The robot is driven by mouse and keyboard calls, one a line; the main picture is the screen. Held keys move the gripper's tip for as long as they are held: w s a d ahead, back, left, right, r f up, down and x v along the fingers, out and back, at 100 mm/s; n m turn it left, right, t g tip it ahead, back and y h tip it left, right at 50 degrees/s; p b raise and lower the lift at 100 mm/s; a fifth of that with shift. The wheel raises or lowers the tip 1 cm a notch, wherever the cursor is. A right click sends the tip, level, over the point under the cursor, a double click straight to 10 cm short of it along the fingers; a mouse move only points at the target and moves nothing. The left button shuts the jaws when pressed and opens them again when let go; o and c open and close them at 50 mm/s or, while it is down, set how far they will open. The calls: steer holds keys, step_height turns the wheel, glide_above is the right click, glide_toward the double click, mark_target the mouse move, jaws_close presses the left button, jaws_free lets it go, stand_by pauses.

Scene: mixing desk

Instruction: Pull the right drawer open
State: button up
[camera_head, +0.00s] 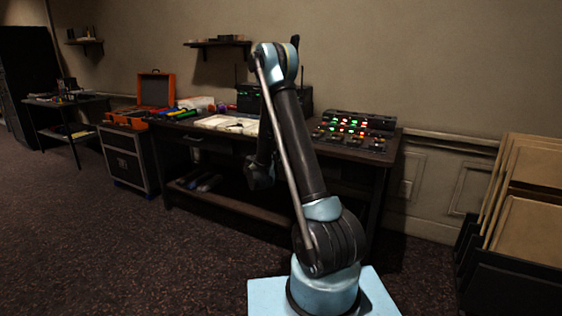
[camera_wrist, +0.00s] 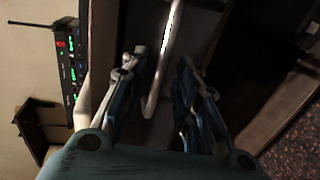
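The desk (camera_head: 232,203) stands against the wall, with a left drawer (camera_head: 200,146) showing under its top. The right drawer is mostly hidden behind my arm in the head view. In the wrist view, a dark drawer front (camera_wrist: 192,38) fills the upper middle, turned on its side. A pale metal bar handle (camera_wrist: 168,45) runs along it. My gripper (camera_wrist: 163,62) is open, with its fingers apart on either side of the handle. I cannot tell whether either finger touches it. In the head view my gripper (camera_head: 261,172) is a dark shape at the desk front, partly behind my arm.
A mixing console (camera_head: 352,133) with lit buttons sits on the desk's right, and papers (camera_head: 226,124) lie in the middle. A lower shelf (camera_head: 225,199) runs below. A case (camera_head: 130,162) stands left, a rack of panels (camera_head: 520,230) right. Carpet in front is clear.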

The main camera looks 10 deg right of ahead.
steer(key=shift+x, duration=1.15)
steer(key=shift+c, duration=0.5)
jaws_close()
steer(key=shift+a, duration=0.15)
